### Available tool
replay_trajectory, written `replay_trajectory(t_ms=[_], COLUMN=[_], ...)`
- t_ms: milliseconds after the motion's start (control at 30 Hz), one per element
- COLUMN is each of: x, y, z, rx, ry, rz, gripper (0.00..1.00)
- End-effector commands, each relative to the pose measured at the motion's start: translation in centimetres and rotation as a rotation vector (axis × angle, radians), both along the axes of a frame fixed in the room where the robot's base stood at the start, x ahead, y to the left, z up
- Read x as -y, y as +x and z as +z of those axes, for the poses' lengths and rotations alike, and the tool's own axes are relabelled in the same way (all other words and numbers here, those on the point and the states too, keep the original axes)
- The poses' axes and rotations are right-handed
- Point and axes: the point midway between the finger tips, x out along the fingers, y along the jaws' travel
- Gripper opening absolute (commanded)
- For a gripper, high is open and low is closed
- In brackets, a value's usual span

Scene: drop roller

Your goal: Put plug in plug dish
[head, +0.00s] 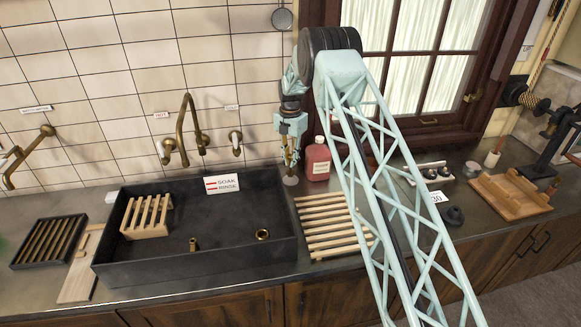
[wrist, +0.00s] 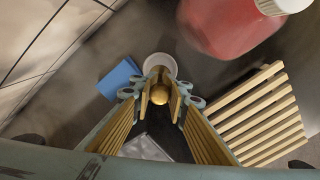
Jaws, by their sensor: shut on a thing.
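My gripper (head: 289,160) points down over the counter behind the right back corner of the dark sink. In the wrist view its fingers (wrist: 160,90) are shut on a round brass piece, which I take to be the plug (wrist: 160,97). The small pale round plug dish (wrist: 160,62) shows just beyond the fingertips, partly covered by them. In the head view the dish (head: 291,181) is right under the gripper. The plug appears to be above or beside the dish; I cannot tell whether they touch.
A red bottle (head: 317,160) stands close right of my gripper. A slatted wooden rack (head: 330,222) lies right of the sink (head: 225,205). A soak/rinse sign (head: 222,184) is at the sink's back edge. A blue block (wrist: 120,79) lies left of the dish.

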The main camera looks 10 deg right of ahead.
Motion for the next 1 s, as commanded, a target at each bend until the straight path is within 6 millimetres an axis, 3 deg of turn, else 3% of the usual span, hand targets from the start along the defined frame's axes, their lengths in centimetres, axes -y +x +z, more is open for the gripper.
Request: replay_trajectory(t_ms=[300,867,900,1000], x=[0.0,0.0,0.0,0.0], y=[0.0,0.0,0.0,0.0], z=[-2.7,-3.4,-3.4,-3.3], rx=[0.0,0.0,0.0,0.0], ry=[0.0,0.0,0.0,0.0], rz=[0.0,0.0,0.0,0.0], gripper=[0.0,0.0,0.15,0.24])
